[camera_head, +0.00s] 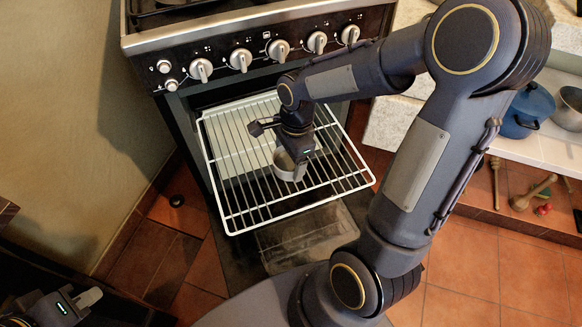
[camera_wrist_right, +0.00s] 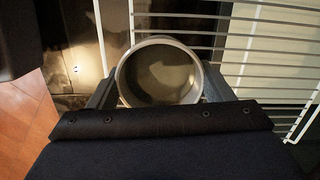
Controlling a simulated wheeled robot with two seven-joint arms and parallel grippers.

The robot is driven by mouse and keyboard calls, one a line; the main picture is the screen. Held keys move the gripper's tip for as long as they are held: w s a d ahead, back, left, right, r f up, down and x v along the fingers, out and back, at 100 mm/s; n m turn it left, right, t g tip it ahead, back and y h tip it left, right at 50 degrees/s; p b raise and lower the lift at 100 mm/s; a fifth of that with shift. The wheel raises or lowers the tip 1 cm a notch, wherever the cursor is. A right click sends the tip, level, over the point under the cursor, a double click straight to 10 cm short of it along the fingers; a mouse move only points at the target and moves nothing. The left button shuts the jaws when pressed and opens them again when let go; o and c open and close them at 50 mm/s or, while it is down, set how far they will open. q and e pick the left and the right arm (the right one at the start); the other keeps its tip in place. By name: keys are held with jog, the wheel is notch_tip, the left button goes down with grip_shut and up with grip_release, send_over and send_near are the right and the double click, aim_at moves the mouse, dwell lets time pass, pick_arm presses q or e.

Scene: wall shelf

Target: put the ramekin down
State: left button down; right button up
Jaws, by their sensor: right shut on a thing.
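The ramekin (camera_head: 287,164) is a small round grey cup at the oven rack (camera_head: 236,213), a white wire rack pulled out of the oven. My right gripper (camera_head: 298,170) is shut on the ramekin, with a finger on each side of it. In the right wrist view the ramekin (camera_wrist_right: 159,74) is seen from above, its round rim between the fingers and its inside looking empty. The rack's wires (camera_wrist_right: 260,40) show beside and behind it. I cannot tell whether its base touches the rack. My left gripper (camera_head: 85,298) is at the lower left, away from the rack; its fingers are unclear.
The oven front with its knobs (camera_head: 241,60) rises behind the rack. The open oven door (camera_head: 310,238) lies below the rack. A blue pot (camera_head: 527,110) and a metal bowl (camera_head: 570,108) stand on a shelf at right. Much of the rack is bare.

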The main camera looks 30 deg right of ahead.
aim_at(291, 166)
jog(key=shift+w+d+f, duration=0.45)
jog(key=shift+f, duration=0.3)
jog(key=shift+w+d+f+b, duration=0.15)
jog(key=shift+f+b, duration=0.7)
jog(key=shift+f, duration=0.85)
jog(key=shift+f, duration=0.1)
jog(key=shift+f, duration=0.15)
jog(key=o, duration=1.1)
